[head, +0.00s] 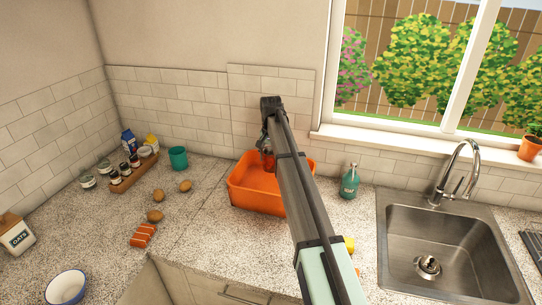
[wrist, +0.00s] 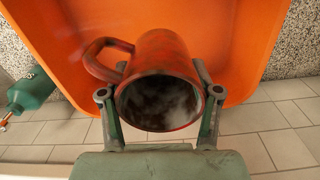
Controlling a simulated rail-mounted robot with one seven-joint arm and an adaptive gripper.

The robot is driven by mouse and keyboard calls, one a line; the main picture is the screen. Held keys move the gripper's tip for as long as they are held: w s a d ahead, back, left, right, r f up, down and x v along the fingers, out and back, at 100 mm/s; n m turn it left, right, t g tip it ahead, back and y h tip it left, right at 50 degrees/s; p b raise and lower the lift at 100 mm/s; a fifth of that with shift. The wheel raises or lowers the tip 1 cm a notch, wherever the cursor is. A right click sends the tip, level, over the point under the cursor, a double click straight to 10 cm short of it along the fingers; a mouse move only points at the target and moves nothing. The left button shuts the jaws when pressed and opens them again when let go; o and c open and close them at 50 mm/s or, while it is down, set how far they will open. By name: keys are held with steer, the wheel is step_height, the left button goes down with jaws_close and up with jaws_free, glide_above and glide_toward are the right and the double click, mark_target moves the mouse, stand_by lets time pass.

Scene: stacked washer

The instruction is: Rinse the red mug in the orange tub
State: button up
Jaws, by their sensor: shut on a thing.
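The red mug (wrist: 160,52) is between the two fingers of my gripper (wrist: 162,82) in the wrist view. The fingers are shut on its sides, and its handle points left. Its mouth faces the wrist camera; the inside is dark with a blurred whitish patch. The orange tub (wrist: 235,25) lies behind the mug in that view. In the head view, the tub (head: 250,201) stands on the counter by the tiled wall. My gripper (head: 267,143) is over it, and a bit of the mug (head: 269,162) shows beside my arm. My arm hides the tub's right part.
A green soap bottle (head: 349,183) stands right of the tub, before the sink (head: 440,250). A teal cup (head: 178,158), several brown potato-like items (head: 158,196) and a spice rack (head: 133,168) are to the left. A white bowl (head: 66,287) is front left.

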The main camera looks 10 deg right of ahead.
steer(key=shift+f+b, duration=1.85)
steer(key=shift+f, duration=2.4)
steer(key=shift+r, duration=0.15)
stand_by(0.5)
steer(key=shift+r+p, duration=2.9)
steer(key=shift+r, duration=3.15)
